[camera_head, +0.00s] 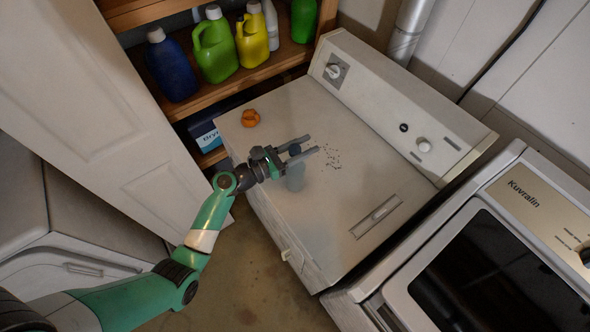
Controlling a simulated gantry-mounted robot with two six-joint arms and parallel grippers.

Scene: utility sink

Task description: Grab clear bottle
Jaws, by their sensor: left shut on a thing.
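The clear bottle (296,178) is a small, greyish see-through bottle with a dark cap. It appears to stand on, or just above, the white washer top near its front left edge. My left gripper (301,151) reaches in from the left, and its two fingers are closed around the bottle's cap or neck. The fingers hide part of the bottle's upper end. I cannot tell whether its base touches the washer. My right gripper is out of view.
An orange object (250,118) lies on the washer (330,220) behind the gripper. Dark specks (331,157) are scattered beside the fingertips. Several detergent bottles stand on a wooden shelf (272,60) at the back. A Kuvralin machine (480,270) stands at right. The washer's middle is clear.

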